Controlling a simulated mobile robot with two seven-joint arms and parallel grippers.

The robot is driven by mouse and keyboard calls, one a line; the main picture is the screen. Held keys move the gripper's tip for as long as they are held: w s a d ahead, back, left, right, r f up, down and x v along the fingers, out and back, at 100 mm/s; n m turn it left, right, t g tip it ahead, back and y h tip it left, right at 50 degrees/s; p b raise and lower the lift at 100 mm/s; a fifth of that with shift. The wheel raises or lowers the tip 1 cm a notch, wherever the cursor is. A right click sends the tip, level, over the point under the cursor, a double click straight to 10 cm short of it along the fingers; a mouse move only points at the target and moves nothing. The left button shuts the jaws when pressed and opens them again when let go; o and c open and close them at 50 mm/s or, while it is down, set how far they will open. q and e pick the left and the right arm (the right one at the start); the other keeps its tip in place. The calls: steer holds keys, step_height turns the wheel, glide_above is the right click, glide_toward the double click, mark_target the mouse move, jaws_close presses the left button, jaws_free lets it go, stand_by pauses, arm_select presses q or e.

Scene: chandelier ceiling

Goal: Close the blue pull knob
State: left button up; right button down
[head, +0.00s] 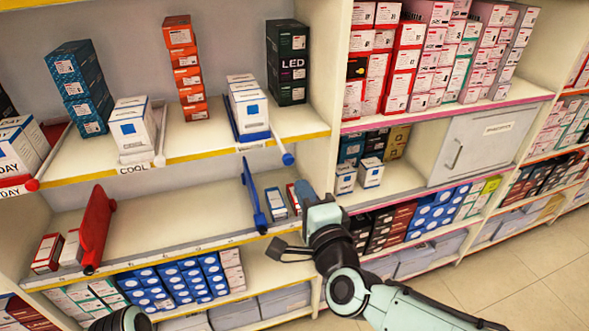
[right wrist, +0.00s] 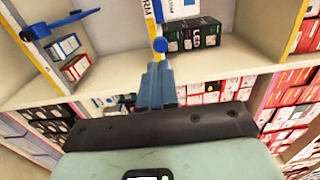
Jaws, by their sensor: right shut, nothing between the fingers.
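The rod runs beside a blue tray (head: 249,136) holding white boxes. In the right wrist view the blue knob (right wrist: 160,45) is just beyond my fingertips, with a small gap apparent. My right gripper (head: 304,189) is shut and empty, below and right of the knob in the head view. Its blue-grey fingers (right wrist: 157,72) are pressed together in the right wrist view. My left gripper is not in view.
A white knob (head: 159,160) and a red knob (head: 32,184) also stick out along the upper shelf. Below are a blue divider (head: 252,195) and a red divider (head: 96,229). A shelf upright (head: 337,100) stands close right of the knob. Dark LED boxes (head: 287,62) stand behind.

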mark_target(289, 162)
steer(key=p+x, duration=0.1)
steer(key=x, duration=0.6)
steer(key=shift+w+f, duration=0.1)
steer(key=shift+w, duration=0.05)
